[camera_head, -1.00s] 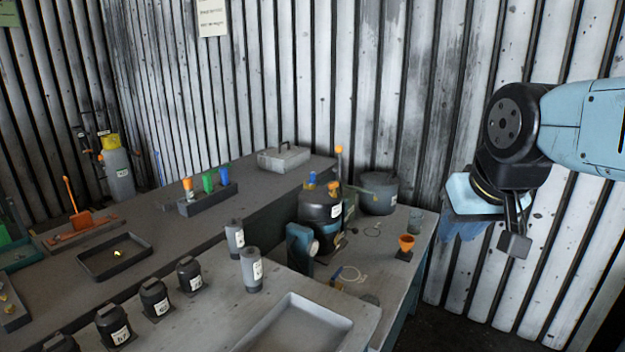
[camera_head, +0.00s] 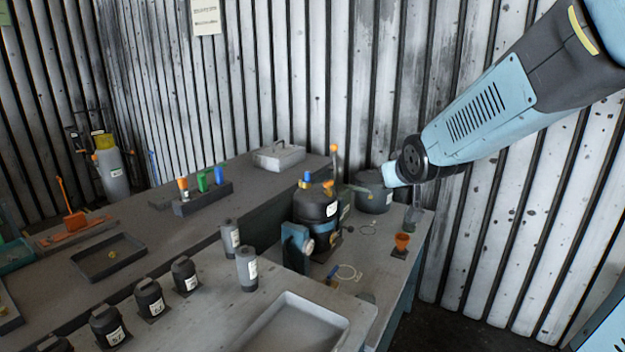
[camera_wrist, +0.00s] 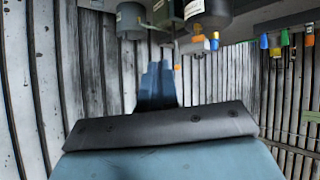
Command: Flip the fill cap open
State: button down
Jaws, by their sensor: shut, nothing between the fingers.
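A dark tank with a white label (camera_head: 315,210) stands on the side bench, with a blue cap (camera_head: 307,177) and an orange part (camera_head: 328,186) on top. I cannot tell which of these small parts is the fill cap. The tank's dark body shows at the top of the wrist view (camera_wrist: 209,12). My gripper (camera_head: 388,175) is to the right of the tank, in front of the grey pot, and apart from the tank. In the wrist view my blue fingers (camera_wrist: 157,68) are together with nothing between them.
The lidded grey pot (camera_head: 372,192) stands just right of the tank, partly behind my gripper. An orange cup (camera_head: 402,240) and a wire loop (camera_head: 348,272) are on the side bench. A tall orange-topped rod (camera_head: 333,160) rises behind the tank.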

aim_at(309, 174)
jog(key=w+a+f+n+t+y, duration=0.1)
jog(key=w+a+f+t+y, duration=0.1)
jog(key=w+a+f, duration=0.3)
jog(key=w+a+f+n+t+y, duration=0.2)
jog(key=w+a+f+y, duration=0.3)
jog(key=w, duration=0.4)
jog(key=shift+a+t, duration=0.4)
jog(key=shift+t, duration=0.2)
jog(key=x, duration=1.3)
jog(key=shift+w+a, duration=0.2)
jog(key=shift+a, duration=0.1)
jog(key=shift+w+a, duration=0.1)
jog(key=shift+w, duration=0.15)
jog(key=shift+r, duration=0.15)
